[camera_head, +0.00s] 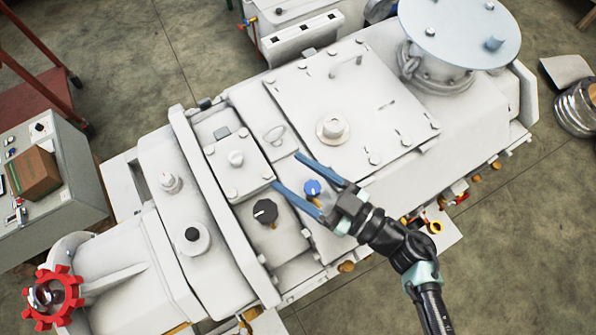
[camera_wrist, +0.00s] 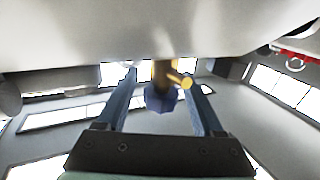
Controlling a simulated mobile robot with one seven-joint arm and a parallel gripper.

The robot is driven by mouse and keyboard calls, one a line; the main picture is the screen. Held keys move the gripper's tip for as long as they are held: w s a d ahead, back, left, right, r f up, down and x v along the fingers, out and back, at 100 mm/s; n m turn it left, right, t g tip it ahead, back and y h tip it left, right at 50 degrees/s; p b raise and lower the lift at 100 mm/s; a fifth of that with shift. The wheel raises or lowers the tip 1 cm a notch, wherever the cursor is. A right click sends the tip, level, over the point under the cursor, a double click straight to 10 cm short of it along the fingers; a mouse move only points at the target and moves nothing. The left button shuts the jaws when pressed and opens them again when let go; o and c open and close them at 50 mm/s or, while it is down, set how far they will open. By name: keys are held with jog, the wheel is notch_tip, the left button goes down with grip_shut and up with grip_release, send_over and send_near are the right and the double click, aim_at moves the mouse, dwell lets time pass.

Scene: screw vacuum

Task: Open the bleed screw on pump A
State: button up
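A blue knob (camera_head: 312,187) stands on the white pump housing (camera_head: 240,100). In the wrist view the knob (camera_wrist: 160,98) sits on a brass stem (camera_wrist: 165,72) with a small brass side outlet (camera_wrist: 185,80). A black knob (camera_head: 265,212) on a similar mount is to its left in the head view. My gripper (camera_head: 286,170) is open, with one blue finger on each side of the blue knob. The wrist view shows gaps between the knob and both fingers (camera_wrist: 162,82). No label showing which knob belongs to pump A is readable.
A red handwheel (camera_head: 55,297) is at the lower left. A flat plate with a raised boss (camera_head: 333,128) and a round flange (camera_head: 460,32) lie beyond my gripper. A grey cabinet (camera_head: 50,185) stands at the left. The white housing surface is close above the fingers in the wrist view.

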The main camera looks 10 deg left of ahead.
jog(key=b+v, duration=0.2)
jog(key=v, duration=0.9)
jog(key=shift+s+d+f, duration=0.1)
jog(key=shift+s+d, duration=0.1)
jog(key=shift+d, duration=0.15)
jog(key=shift+s+d+b, duration=0.3)
jog(key=shift+d, duration=0.2)
